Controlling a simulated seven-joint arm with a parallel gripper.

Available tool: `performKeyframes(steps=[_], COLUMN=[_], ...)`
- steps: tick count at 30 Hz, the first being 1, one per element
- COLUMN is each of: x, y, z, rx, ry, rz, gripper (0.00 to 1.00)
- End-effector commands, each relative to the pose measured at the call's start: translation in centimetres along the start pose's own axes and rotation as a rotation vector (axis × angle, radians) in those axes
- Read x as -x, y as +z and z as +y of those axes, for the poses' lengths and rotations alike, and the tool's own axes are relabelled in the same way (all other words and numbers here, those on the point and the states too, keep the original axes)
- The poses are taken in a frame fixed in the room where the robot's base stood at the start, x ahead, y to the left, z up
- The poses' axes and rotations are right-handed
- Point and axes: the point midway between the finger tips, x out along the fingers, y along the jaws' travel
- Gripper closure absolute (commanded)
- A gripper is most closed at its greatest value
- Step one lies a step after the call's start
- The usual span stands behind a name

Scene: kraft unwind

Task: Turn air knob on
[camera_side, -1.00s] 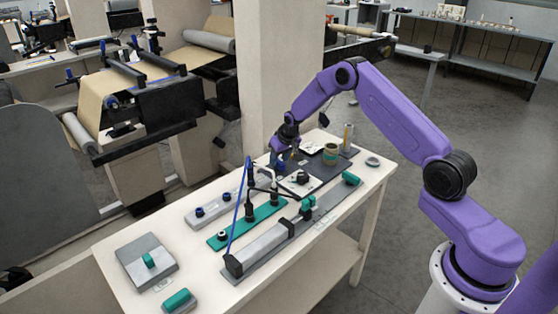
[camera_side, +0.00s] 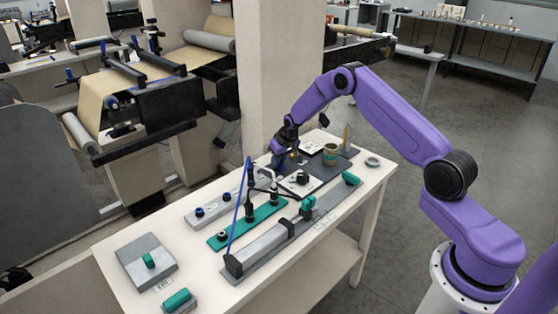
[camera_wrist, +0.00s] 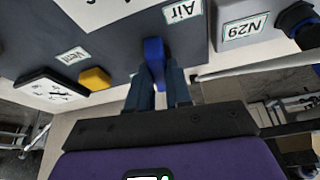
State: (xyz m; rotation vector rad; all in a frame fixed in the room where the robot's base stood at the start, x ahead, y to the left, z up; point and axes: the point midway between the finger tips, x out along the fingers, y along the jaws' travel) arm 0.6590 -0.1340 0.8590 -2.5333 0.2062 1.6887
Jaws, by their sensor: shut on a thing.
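The blue air knob (camera_wrist: 153,52) sits on the dark grey panel (camera_wrist: 115,35) beside the Air label (camera_wrist: 182,11) in the wrist view. My gripper (camera_wrist: 157,80) has its two dark blue fingers either side of the knob, shut on it. The knob's long side runs up and down in that view, and its lower part is partly between the fingers. In the side view my gripper (camera_side: 279,152) is at the far end of the table by the panel, and the knob cannot be made out clearly.
A yellow knob (camera_wrist: 95,78) by the Vent label (camera_wrist: 72,55) and a gauge (camera_wrist: 50,90) are close to my fingers. The white table (camera_side: 115,246) also holds a teal plate with hoses (camera_side: 246,230), a grey cylinder (camera_side: 262,248) and a cup (camera_side: 331,155).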

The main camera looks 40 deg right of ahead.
Motion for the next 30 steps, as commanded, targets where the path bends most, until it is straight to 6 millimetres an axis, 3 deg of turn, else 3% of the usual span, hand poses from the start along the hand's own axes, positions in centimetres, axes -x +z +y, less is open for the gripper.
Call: performKeyframes(steps=[20, 21, 23, 30], x=[-0.23, -0.23, -0.24, -0.12], y=[0.39, 0.40, 0.40, 0.21], z=[0.10, 0.10, 0.10, 0.08], rx=[0.102, 0.101, 0.101, 0.102], ry=[-0.043, -0.043, -0.043, -0.042], rz=[-0.009, -0.009, -0.009, -0.005], gripper=[1.00, 0.71, 0.55, 0.55])
